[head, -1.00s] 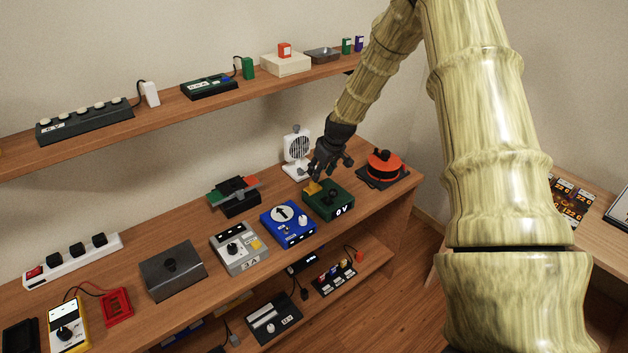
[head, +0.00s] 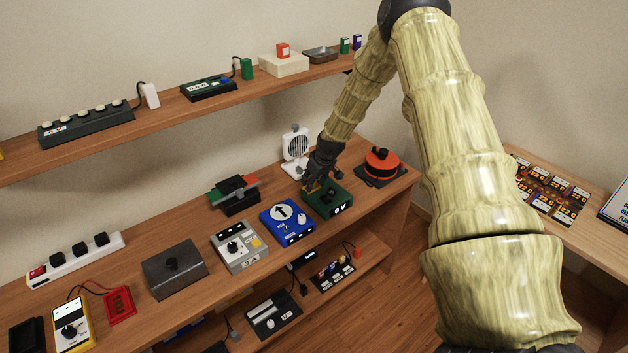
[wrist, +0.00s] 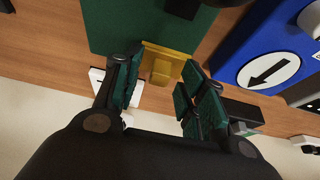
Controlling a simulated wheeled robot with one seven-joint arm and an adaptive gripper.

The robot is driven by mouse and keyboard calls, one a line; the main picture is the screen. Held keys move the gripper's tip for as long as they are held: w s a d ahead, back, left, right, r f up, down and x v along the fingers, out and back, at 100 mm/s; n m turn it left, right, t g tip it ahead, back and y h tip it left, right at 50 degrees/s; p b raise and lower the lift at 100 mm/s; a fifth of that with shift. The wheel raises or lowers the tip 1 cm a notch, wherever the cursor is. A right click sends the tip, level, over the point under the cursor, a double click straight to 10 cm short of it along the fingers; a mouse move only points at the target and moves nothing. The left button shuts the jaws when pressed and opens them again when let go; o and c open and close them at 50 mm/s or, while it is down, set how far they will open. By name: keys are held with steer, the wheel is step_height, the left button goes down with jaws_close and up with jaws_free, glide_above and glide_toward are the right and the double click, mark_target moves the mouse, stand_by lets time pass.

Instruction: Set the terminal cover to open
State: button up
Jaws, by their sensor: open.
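A yellow flap (wrist: 163,70), which looks like the terminal cover, sits at the edge of the green box (wrist: 115,28). In the head view the green box (head: 332,205) stands on the bench, with a black knob and a "0V" display. The flap (head: 312,187) is partly hidden there by my gripper (head: 316,183). In the wrist view my gripper (wrist: 160,72) is open, with its fingers on either side of the flap. I cannot tell whether they touch it.
A blue box (head: 288,221) with an arrow dial stands close on the left of the green box. A white fan (head: 296,146) stands behind, and a red-and-black round device (head: 381,163) is to the right. A shelf (head: 215,107) runs above the bench.

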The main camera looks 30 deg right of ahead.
steer(key=shift+c, duration=0.5)
jaws_close()
steer(key=shift+d+f+b, duration=0.15)
steer(key=shift+d+b, duration=0.2)
steer(key=shift+d, duration=0.05)
steer(key=d+b, duration=0.1)
steer(key=d, duration=0.1)
steer(key=d+b, duration=0.1)
steer(key=d, duration=0.2)
steer(key=shift+w+d, duration=0.2)
steer(key=shift+d, duration=0.05)
steer(key=shift+r, duration=0.2)
steer(key=shift+o, duration=0.5)
jaws_free()
steer(key=shift+d, duration=0.25)
steer(key=shift+f, duration=0.1)
steer(key=shift+a, duration=0.25)
